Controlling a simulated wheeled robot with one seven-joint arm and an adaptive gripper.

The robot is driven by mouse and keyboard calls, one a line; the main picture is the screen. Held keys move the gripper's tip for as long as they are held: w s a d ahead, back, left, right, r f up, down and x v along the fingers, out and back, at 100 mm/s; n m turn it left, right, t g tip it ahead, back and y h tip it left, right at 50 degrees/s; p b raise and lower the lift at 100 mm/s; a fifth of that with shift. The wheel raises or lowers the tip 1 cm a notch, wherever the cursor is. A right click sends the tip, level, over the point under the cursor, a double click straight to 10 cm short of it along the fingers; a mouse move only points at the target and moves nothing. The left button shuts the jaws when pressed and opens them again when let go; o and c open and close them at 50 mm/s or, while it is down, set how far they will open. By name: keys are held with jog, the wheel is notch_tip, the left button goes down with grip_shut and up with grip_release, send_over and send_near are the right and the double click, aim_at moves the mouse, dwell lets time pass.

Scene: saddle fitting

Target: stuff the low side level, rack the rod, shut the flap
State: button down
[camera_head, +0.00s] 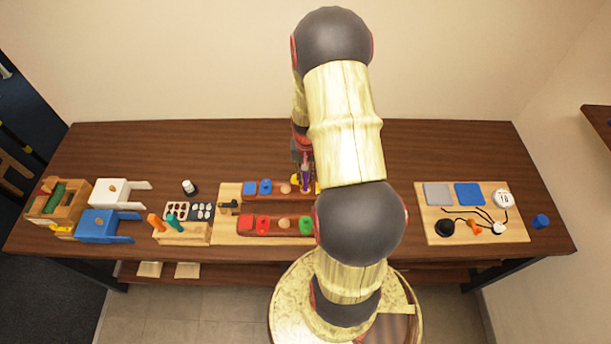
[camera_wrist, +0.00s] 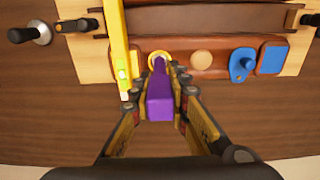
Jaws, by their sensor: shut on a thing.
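My gripper (camera_wrist: 160,84) is shut on a purple rod-like tool (camera_wrist: 160,104) in the wrist view. The tool's far end meets a yellow ring (camera_wrist: 153,55) on the brown leather-like strip (camera_wrist: 220,73); whether it is inside the ring I cannot tell. The purple tool (camera_head: 306,176) also shows in the head view, below the gripper at the back row of the board. A yellow bar (camera_wrist: 117,40) lies across the strip just left of the tool. A blue knobbed piece (camera_wrist: 242,64) and a blue square (camera_wrist: 272,58) sit farther right. My arm hides the board's right part in the head view.
A wooden block (camera_head: 182,233) with orange and teal handles stands left of the board. White (camera_head: 108,193) and blue (camera_head: 97,224) boxes are farther left. A board with pads and cables (camera_head: 470,239) lies at right. The table's back is clear.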

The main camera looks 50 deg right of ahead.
jog(key=shift+r+p, duration=1.8)
jog(key=shift+r, duration=1.35)
